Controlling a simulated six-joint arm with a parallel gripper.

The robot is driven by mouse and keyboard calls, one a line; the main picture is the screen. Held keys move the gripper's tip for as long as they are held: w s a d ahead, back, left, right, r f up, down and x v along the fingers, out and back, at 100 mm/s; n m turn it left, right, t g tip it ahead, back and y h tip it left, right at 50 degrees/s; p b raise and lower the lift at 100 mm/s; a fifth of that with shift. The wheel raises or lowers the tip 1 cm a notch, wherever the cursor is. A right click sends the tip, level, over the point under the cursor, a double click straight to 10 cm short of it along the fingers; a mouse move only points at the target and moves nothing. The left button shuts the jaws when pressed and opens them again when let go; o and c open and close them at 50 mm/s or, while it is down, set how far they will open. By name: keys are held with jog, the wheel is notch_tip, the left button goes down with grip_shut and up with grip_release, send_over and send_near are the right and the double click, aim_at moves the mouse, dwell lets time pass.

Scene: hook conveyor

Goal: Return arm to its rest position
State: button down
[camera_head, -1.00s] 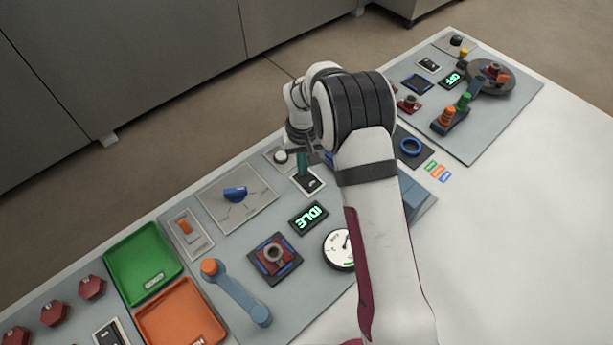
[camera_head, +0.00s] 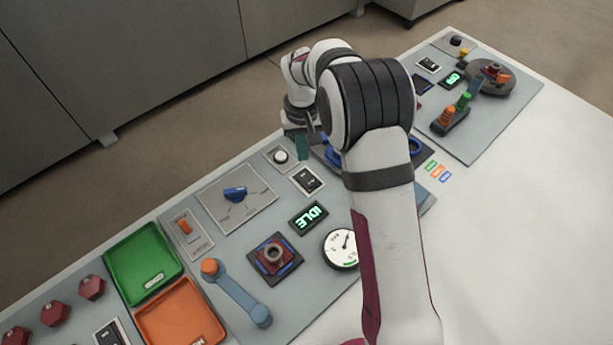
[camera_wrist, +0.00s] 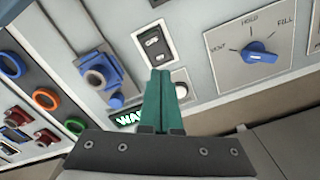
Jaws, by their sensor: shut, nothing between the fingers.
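My gripper (camera_head: 303,148) is at the far side of the console (camera_head: 225,255) in the head view, raised above it, beside a white round button (camera_head: 280,156) and a black rocker switch (camera_head: 308,180). Its green fingers are shut together with nothing between them, as the wrist view also shows (camera_wrist: 161,75). In the wrist view the fingertips appear just below the rocker switch (camera_wrist: 153,42). The gripper touches nothing that I can see. My arm hides part of the console behind it.
A blue knob (camera_head: 235,194), an IDLE display (camera_head: 309,217), a gauge (camera_head: 342,248), a blue lever (camera_head: 238,292), a green tray (camera_head: 120,268) and an orange tray (camera_head: 150,322) are on the console. Another panel (camera_head: 490,125) lies at right. The white tabletop (camera_head: 510,240) is bare at right.

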jog(key=shift+r, duration=0.3)
jog(key=s+d+r+m, duration=0.4)
jog(key=s+d+r, duration=0.3)
jog(key=s+r, duration=0.45)
jog(key=s+d+m+y, duration=0.1)
jog(key=s+d+m, duration=0.1)
jog(key=s, duration=0.8)
jog(key=s+d+r+m, duration=0.1)
jog(key=s+m, duration=0.1)
jog(key=s, duration=0.9)
jog(key=shift+d+m+y, duration=0.3)
jog(key=shift+d+y, duration=0.1)
